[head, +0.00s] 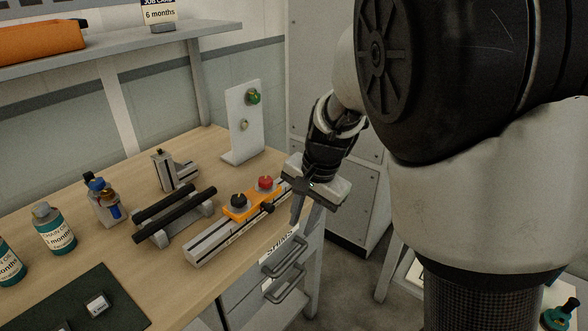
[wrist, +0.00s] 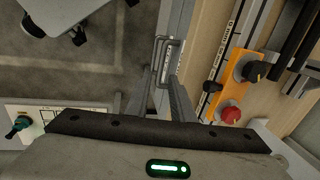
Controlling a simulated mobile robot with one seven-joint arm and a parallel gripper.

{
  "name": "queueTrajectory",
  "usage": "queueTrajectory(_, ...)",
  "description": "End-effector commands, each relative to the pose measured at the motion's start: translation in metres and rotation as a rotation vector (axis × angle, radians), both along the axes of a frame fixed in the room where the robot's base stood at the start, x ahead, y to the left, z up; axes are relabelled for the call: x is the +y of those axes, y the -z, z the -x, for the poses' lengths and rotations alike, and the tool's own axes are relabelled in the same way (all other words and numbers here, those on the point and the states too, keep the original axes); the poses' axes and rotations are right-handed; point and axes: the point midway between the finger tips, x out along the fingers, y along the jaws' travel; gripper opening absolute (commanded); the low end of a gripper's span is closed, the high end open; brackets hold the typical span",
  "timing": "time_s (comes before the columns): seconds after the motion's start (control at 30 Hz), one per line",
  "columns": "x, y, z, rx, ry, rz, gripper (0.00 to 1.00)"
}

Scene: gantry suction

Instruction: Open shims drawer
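The shims drawer (head: 272,248) is in the front of the workbench, below the bench top at its right end. Its white label is partly hidden, with letters of "SHIMS" showing. A grey bar handle (head: 281,258) sits on this front, and the drawer looks shut. My gripper (head: 300,218) is above and behind the handle in the head view, fingers pointing down beside the bench edge. In the wrist view my gripper (wrist: 160,76) has its two fingers apart with nothing between them. The handles (wrist: 166,48) show just beyond the fingertips; I see no contact.
A second drawer handle (head: 289,283) lies below the first. On the bench top near the edge is a metal rail with an orange plate (head: 251,205) bearing a black and a red knob. A grey cabinet (head: 350,190) stands behind. Open floor (head: 350,285) lies in front of the drawers.

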Motion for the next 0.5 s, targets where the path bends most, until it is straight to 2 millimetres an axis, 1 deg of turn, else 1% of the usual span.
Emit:
queueTrajectory(0.1,0.005,0.005,-0.007,0.011,0.022,0.013,0.22)
queueTrajectory(0.27,0.007,0.020,-0.009,0.014,0.030,0.015,0.22)
queueTrajectory(0.37,0.009,0.036,-0.010,0.015,0.029,0.016,0.22)
queueTrajectory(0.5,0.013,0.067,-0.014,0.016,0.029,0.017,0.22)
